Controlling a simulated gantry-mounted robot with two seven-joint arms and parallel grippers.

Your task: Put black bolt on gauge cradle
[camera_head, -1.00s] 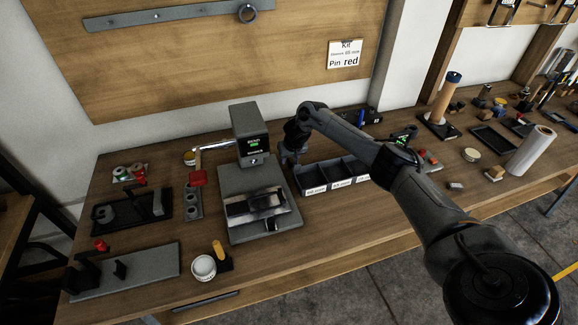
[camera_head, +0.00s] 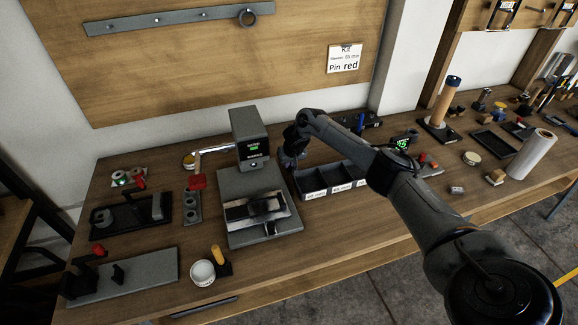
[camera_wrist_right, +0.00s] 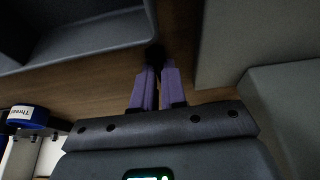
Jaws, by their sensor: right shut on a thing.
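My right gripper (camera_head: 289,161) is low between the grey machine (camera_head: 262,208) and the divided bin (camera_head: 329,178) in the head view. In the right wrist view its purple fingers (camera_wrist_right: 155,72) are close together on a small dark thing (camera_wrist_right: 154,54), probably the black bolt. Its shape is too dark to make out. A grey plate with black uprights (camera_head: 140,274) lies at the front left. I cannot tell for certain whether it is the gauge cradle. My left gripper is out of view.
The bin and machine stand close on either side of my right gripper. A black tray (camera_head: 128,229), a white cup (camera_head: 203,272) and a yellow-handled tool (camera_head: 218,258) are on the left. Bare wood shows along the table's front.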

